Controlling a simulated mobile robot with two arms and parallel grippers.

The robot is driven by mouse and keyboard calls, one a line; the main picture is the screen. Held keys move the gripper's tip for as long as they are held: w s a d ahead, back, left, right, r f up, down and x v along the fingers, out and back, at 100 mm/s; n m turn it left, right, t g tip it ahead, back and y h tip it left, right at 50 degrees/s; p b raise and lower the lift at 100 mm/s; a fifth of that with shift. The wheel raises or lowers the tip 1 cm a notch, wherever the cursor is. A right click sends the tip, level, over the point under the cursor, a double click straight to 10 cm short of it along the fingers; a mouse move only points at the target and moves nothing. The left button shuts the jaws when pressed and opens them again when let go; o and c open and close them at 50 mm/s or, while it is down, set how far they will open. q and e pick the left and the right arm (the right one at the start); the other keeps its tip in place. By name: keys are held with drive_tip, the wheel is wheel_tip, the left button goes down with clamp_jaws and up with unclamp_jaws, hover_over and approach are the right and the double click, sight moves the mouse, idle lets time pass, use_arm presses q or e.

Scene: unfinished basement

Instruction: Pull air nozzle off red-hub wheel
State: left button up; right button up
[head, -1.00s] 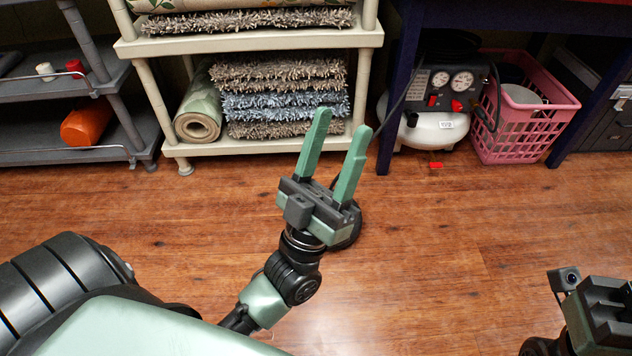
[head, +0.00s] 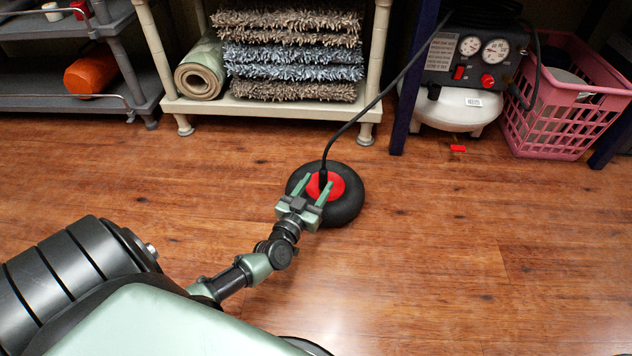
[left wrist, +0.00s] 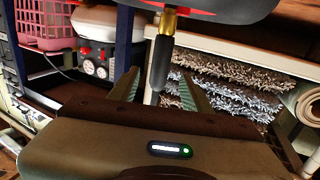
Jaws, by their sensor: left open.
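The wheel (head: 347,207) is a black tyre with a red hub (head: 338,183), on or just above the wood floor. The black air nozzle (head: 323,178) stands at the hub, with a black hose rising from it. My left gripper (head: 316,185) is open over the near side of the hub, its green fingers pointing toward the nozzle. In the left wrist view the nozzle (left wrist: 160,63) hangs under a brass fitting and appears between the open fingers (left wrist: 160,90); contact cannot be told. My right gripper is out of view.
The black hose (head: 372,104) runs toward the air compressor (head: 468,75) at the back right. A pink basket (head: 555,125) stands beside it. A cream shelf (head: 270,108) with rugs and a grey shelf (head: 60,110) line the back. The floor at right is clear.

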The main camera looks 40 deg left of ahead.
sight(326, 171)
use_arm(q)
drive_tip(key=w+b, duration=0.1)
drive_tip(key=w, duration=0.1)
drive_tip(key=w+b, duration=0.1)
drive_tip(key=w, duration=0.1)
drive_tip(key=w+a+b, duration=0.1)
drive_tip(key=w, duration=0.1)
drive_tip(key=shift+f, duration=0.1)
drive_tip(key=shift+w+a, duration=0.15)
drive_tip(key=shift+w, duration=0.45)
clamp_jaws()
idle(1.0)
